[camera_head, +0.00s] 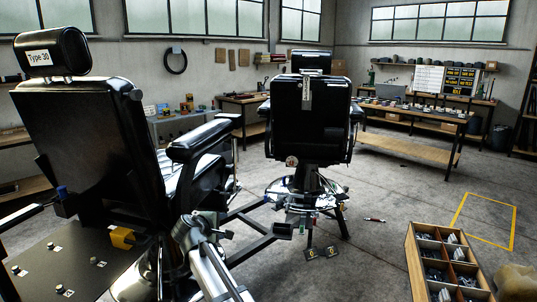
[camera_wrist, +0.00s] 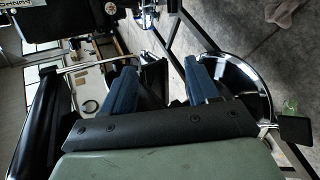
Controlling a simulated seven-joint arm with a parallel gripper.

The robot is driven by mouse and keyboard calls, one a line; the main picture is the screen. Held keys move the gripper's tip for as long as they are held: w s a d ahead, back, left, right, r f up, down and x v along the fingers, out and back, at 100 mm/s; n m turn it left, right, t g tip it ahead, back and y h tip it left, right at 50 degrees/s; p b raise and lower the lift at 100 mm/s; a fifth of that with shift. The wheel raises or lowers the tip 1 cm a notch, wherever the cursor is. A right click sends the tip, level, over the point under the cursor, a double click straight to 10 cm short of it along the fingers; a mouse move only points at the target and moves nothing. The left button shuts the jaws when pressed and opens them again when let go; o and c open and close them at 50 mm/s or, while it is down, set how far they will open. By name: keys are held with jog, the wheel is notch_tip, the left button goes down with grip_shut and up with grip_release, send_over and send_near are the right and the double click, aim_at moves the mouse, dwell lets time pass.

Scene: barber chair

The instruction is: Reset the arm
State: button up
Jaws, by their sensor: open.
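My gripper (camera_wrist: 160,66) shows in the wrist view with its two blue fingers spread apart. I see nothing held between them; dark chair parts and floor show beyond the gap. In the head view, my silver arm (camera_head: 208,262) rises from the bottom centre, close to the near black barber chair (camera_head: 85,140) marked "Type 30". The gripper itself is hard to pick out there among the chair bases. A second black barber chair (camera_head: 308,118) stands farther back at the centre, on a round chrome base.
A wooden compartment box (camera_head: 413,262) with small parts stands at lower right. A dark panel (camera_head: 75,268) with knobs lies at lower left. A red-handled tool (camera_head: 375,220) lies on the floor. Workbenches (camera_head: 410,118) line the back. Floor near the yellow outline (camera_head: 486,198) is clear.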

jog(key=d+f+m+h, duration=0.1)
jog(key=d+f, duration=0.4)
jog(key=d, duration=0.5)
jog(key=s+d+f+m+g, duration=0.25)
jog(key=s+d+f, duration=0.3)
jog(key=f, duration=0.45)
jog(key=s+d+f+m+g, duration=0.1)
jog(key=s+d+f+g, duration=0.25)
jog(key=d+f, duration=0.45)
jog(key=s+d+f+m+g, duration=0.25)
jog(key=s+f, duration=0.25)
jog(key=f, duration=0.7)
jog(key=s+d+f+m+g, duration=0.25)
jog(key=s+d+f, duration=0.25)
jog(key=s+f, duration=0.5)
jog(key=s+d+f+m+g+y, duration=0.1)
jog(key=s+f+m+g, duration=0.1)
jog(key=s, duration=0.8)
jog(key=s+f+m+g+y, duration=0.2)
jog(key=s+f, duration=0.2)
jog(key=s, duration=0.6)
jog(key=s+d+f+m+g+y, duration=0.1)
jog(key=s+f+m+g+y, duration=0.1)
jog(key=s, duration=0.8)
jog(key=shift+s+d+f+g, duration=0.15)
jog(key=shift+d+f+g, duration=0.25)
jog(key=shift+f, duration=0.5)
jog(key=shift+m, duration=0.25)
